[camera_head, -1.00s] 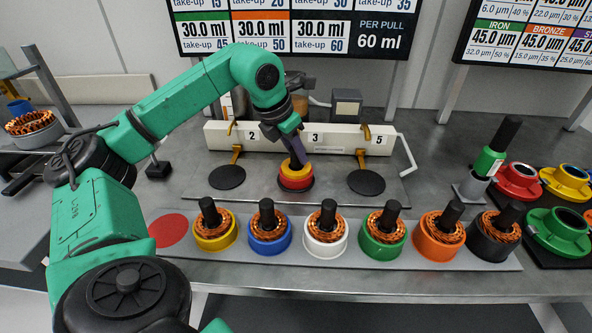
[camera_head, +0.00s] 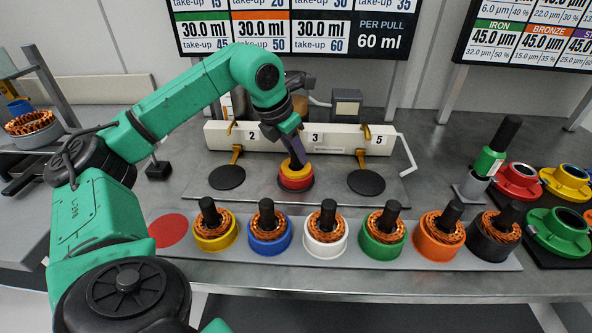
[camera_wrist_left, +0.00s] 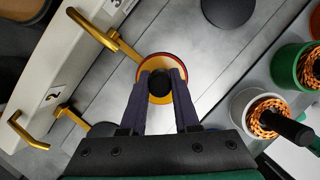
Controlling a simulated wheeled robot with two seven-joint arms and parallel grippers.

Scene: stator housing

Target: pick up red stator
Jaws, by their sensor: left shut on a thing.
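The red stator (camera_head: 297,184) sits on the middle dark pad of the dispensing station, under the label 3. It has a yellow ring (camera_head: 297,168) on top and a dark centre post, whose end shows in the left wrist view (camera_wrist_left: 160,86). In that view a red rim shows outside the yellow ring. My left gripper (camera_head: 300,159) reaches down from above. Its two purple-grey fingers are closed on the dark centre post, one on each side. The stator's lower part is hidden in the left wrist view. My right gripper is not in view.
Empty dark pads lie left (camera_head: 227,177) and right (camera_head: 366,182) of the stator, with brass nozzles above. In front, a row holds yellow, blue, white (camera_head: 325,246), green, orange and black stators. An empty red disc (camera_head: 168,230) marks its left end. Coloured flanged parts stand at right.

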